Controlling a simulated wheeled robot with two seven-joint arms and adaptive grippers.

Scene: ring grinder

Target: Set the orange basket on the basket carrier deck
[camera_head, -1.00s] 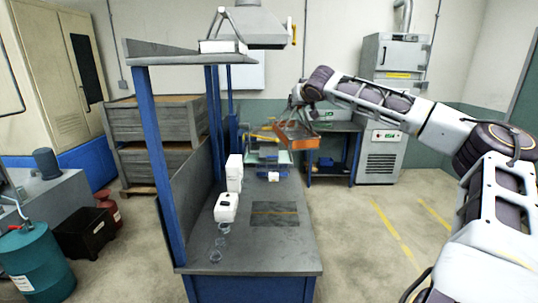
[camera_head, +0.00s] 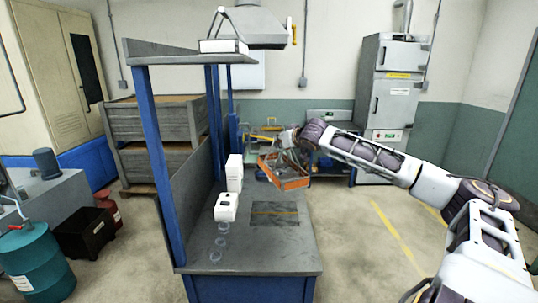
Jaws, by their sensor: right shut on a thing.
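The orange basket (camera_head: 293,183) is in the head view at the far right end of the grey workbench, tilted, with its near side lower. My right gripper (camera_head: 279,153) is shut on it at its upper left part; the exact grip is small and partly hidden. The basket appears off any surface, in front of the equipment at the back. I cannot clearly make out the basket carrier deck; the basket and my arm cover much of the area behind. My left gripper is not in view.
The workbench (camera_head: 240,255) bears white boxes (camera_head: 227,207), several clear rings (camera_head: 220,242) and a dark mat (camera_head: 275,214). A blue post (camera_head: 162,165) and shelf rise on its left. Open floor (camera_head: 375,235) lies right of the bench. A grey oven (camera_head: 392,90) stands behind.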

